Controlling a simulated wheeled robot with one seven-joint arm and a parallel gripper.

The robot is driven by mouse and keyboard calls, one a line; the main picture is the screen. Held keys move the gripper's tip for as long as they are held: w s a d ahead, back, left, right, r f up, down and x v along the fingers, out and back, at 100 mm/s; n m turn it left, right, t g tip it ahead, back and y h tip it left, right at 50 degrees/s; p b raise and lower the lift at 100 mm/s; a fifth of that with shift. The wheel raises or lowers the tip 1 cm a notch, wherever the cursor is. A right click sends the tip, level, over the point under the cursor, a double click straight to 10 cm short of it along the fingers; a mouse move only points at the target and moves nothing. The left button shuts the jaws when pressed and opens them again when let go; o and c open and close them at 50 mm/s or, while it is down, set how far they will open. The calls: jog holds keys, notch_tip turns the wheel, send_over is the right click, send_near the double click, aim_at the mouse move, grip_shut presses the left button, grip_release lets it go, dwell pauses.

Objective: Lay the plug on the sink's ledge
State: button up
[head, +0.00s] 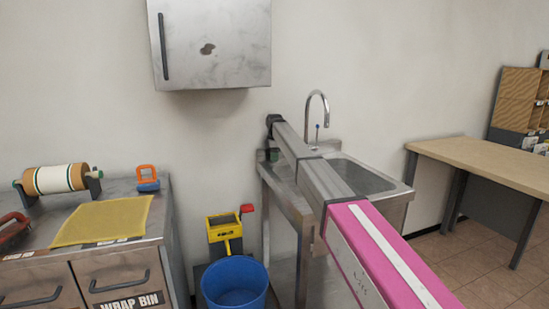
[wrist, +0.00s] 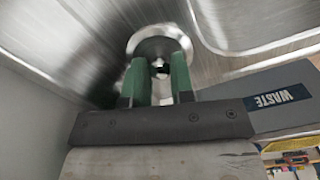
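The steel sink (head: 365,178) stands against the wall, with its flat ledge (head: 290,202) to the left of the basin. In the head view my arm reaches over it, and my gripper (head: 272,122) is a small dark shape above the ledge's back left corner. In the wrist view my gripper (wrist: 156,62) has two green fingers standing apart. The plug is hidden in the head view.
A curved tap (head: 318,105) rises behind the basin. A steel cabinet (head: 210,42) hangs on the wall above. A wooden table (head: 490,165) stands at the right.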

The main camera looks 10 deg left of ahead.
jog(key=o, duration=0.3)
notch_tip(320, 180, up, 12)
jog(key=shift+r, duration=0.15)
dwell(0.4)
